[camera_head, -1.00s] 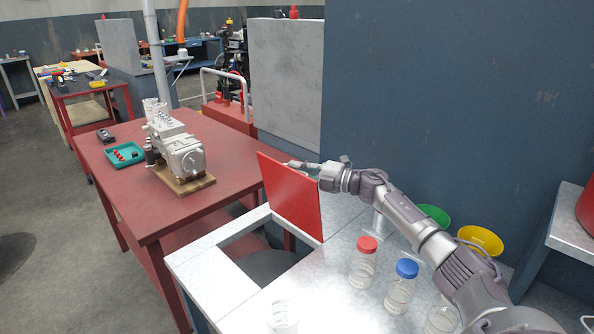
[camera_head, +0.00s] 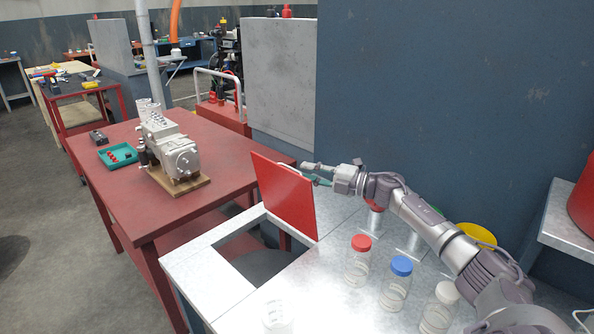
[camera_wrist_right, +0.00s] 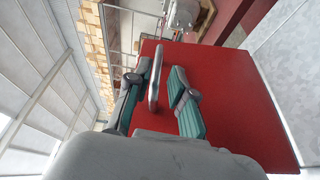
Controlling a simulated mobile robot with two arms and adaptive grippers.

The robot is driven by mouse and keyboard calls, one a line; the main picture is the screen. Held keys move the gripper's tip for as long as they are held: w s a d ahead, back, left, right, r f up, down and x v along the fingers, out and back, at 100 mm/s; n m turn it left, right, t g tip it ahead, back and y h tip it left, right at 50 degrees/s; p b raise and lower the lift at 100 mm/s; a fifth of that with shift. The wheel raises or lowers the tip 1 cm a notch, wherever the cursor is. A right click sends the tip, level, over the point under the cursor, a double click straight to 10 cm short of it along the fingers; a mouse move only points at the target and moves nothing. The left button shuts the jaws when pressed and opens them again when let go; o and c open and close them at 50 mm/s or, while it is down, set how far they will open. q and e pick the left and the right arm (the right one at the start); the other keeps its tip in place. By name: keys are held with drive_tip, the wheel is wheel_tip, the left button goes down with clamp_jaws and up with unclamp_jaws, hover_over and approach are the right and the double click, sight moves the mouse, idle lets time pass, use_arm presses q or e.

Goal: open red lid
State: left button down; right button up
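The red lid (camera_head: 284,196) stands raised, nearly upright, at the edge of a square opening in the light metal bench. In the head view my right gripper (camera_head: 312,174) is behind the lid's upper right edge. In the right wrist view the red lid (camera_wrist_right: 235,100) fills the middle and right, and its grey handle (camera_wrist_right: 155,78) lies between the two teal-padded fingers of my right gripper (camera_wrist_right: 152,92). The fingers are apart, with visible gaps on both sides of the handle. My left gripper is not in view.
Jars with a red cap (camera_head: 358,262), a blue cap (camera_head: 397,284) and a white cap (camera_head: 440,308) stand on the bench below my right arm. A yellow funnel (camera_head: 478,233) is behind it. A red table (camera_head: 235,150) holds a metal pump (camera_head: 170,152). A blue wall stands behind.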

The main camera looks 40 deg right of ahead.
drive_tip(key=shift+v, duration=1.2)
drive_tip(key=shift+r, duration=0.1)
